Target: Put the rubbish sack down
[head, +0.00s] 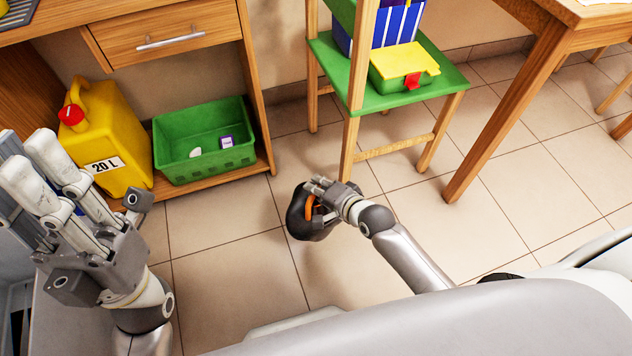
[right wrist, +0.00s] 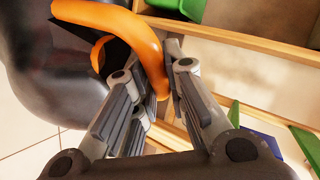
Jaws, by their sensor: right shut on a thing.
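The rubbish sack (head: 298,219) is a small black sack with an orange strap, in the middle of the head view. My right gripper (head: 320,188) is shut on the orange strap at its top. In the right wrist view the strap (right wrist: 118,18) runs down between my right fingers (right wrist: 160,95), and the black sack (right wrist: 55,75) fills the left side. I cannot tell whether the sack's underside touches the floor. My left gripper (head: 28,150) is at the left edge of the head view, away from the sack; its finger gap is unclear.
A yellow 20 L canister (head: 112,140) and a green crate (head: 180,178) stand on the low shelf of a wooden desk (head: 168,45). A green-seated chair (head: 375,98) stands just behind the sack, and a table leg (head: 505,115) is to its right. Tiled floor (head: 235,285) is clear at front left.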

